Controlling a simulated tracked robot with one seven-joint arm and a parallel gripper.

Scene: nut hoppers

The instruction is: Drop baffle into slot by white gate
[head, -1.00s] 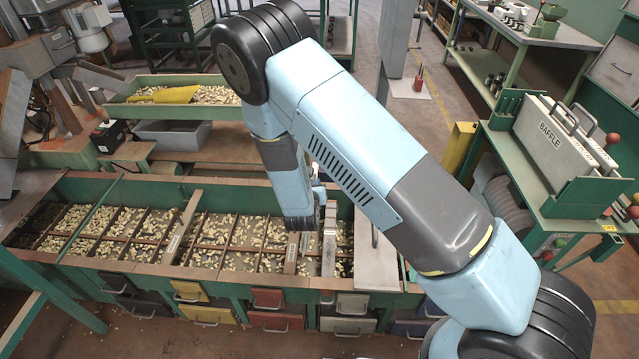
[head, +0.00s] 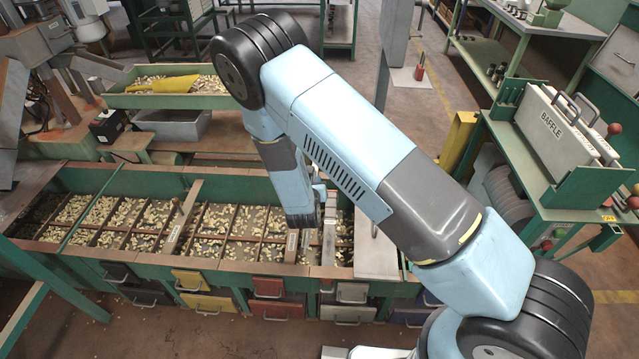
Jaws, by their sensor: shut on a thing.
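A long bin (head: 90,255) of nuts, split by thin brown dividers, runs along the lower left of the head view. A grey baffle plate (head: 329,238) stands upright over its right part. My gripper (head: 322,198) is at the plate's top, largely hidden behind my blue wrist, and is shut on it. Whether the plate's lower edge is inside a slot cannot be told. The white gate (head: 352,292) is a pale drawer-like front on the bin's front face, below and right of the plate. Two more labelled plates stand in the bin, one left (head: 180,225) and one just left of the held plate (head: 292,245).
Red (head: 267,287), yellow (head: 188,280) and dark gates line the front. A flat grey sheet (head: 375,255) covers the bin's right end. A rack of plates marked BAFFLE (head: 550,120) stands on the right bench. A nut tray (head: 155,101) stands behind the bin.

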